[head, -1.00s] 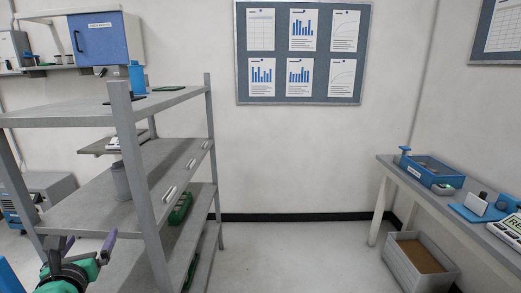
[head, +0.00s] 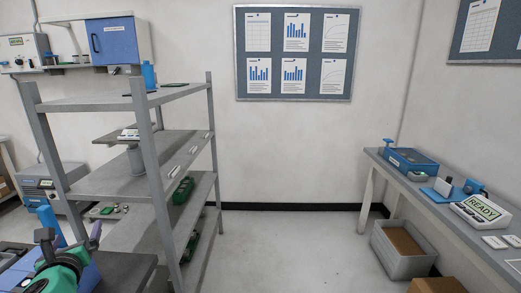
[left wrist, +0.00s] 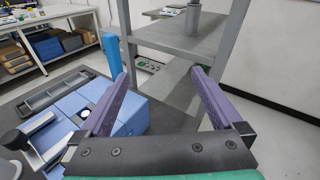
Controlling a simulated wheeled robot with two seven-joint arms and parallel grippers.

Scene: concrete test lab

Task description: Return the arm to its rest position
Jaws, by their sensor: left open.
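My left gripper (head: 70,243) shows at the lower left of the head view, with a green wrist and purple fingers. In the left wrist view its two purple fingers (left wrist: 160,95) stand wide apart with nothing between them. The gripper is above a dark surface (left wrist: 178,123) and a blue case (left wrist: 75,112), in front of the grey shelf rack (head: 152,190). It looks apart from the rack. My right gripper is in neither view.
A blue upright post or bottle (left wrist: 113,55) stands close beyond the left finger. A bench (head: 450,222) at the right holds a blue tray (head: 412,163) and a READY display (head: 482,209). A grey bin (head: 378,240) stands below it. The floor in the middle (head: 290,250) is clear.

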